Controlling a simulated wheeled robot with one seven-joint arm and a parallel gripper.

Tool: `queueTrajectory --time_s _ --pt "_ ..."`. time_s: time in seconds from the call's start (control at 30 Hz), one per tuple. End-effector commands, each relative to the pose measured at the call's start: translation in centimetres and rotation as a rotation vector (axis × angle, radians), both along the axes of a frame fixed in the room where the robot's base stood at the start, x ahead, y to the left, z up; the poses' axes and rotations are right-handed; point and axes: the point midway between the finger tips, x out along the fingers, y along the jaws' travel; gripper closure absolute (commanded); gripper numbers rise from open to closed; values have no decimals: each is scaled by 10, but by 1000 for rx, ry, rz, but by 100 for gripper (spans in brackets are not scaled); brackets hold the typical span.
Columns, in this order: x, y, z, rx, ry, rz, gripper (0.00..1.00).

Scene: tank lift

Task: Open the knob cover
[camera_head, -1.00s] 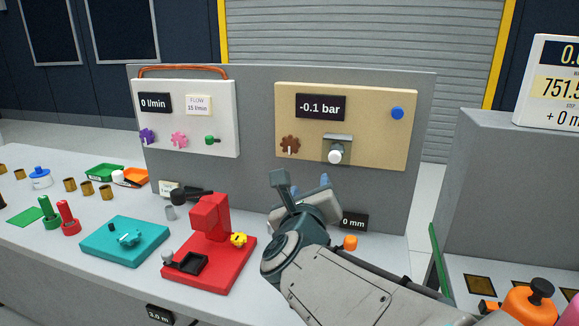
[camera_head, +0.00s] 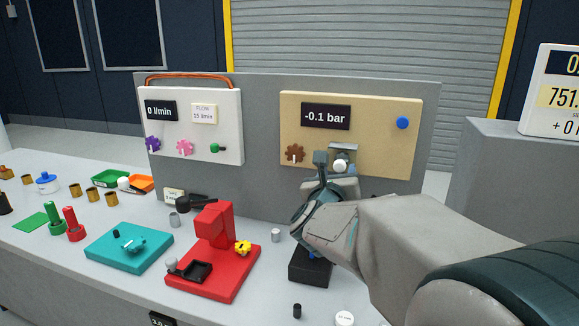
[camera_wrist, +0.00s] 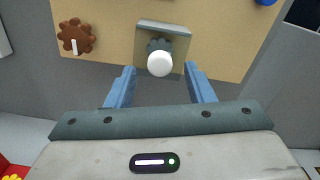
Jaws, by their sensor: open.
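The knob cover (camera_head: 345,149) is a grey hinged-looking piece on the tan panel (camera_head: 378,140), below the -0.1 bar display. A white round knob (camera_head: 341,165) sticks out at it. In the wrist view the cover (camera_wrist: 164,28) is a grey plate with a projecting top edge, and the white knob (camera_wrist: 160,64) stands in front of a dark toothed part. My gripper (camera_wrist: 160,80) is open, its two blue fingers pointing at the panel, one on each side of the white knob and just below it. Nothing is between the fingers. In the head view my arm hides most of the fingers.
A brown toothed knob (camera_head: 294,153) sits left of the cover and a blue button (camera_head: 402,123) at the panel's upper right. A red stand (camera_head: 213,250), a teal block (camera_head: 129,247) and a black block (camera_head: 310,268) stand on the bench below.

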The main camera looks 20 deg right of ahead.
Motion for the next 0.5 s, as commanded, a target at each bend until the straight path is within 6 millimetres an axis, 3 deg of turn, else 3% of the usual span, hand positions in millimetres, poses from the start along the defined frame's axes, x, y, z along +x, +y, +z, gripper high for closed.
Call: queueTrajectory --time_s 0.2,0.5 --pt "17 -11 0 1 1 0 52" --pt "21 -14 0 0 0 1 52"
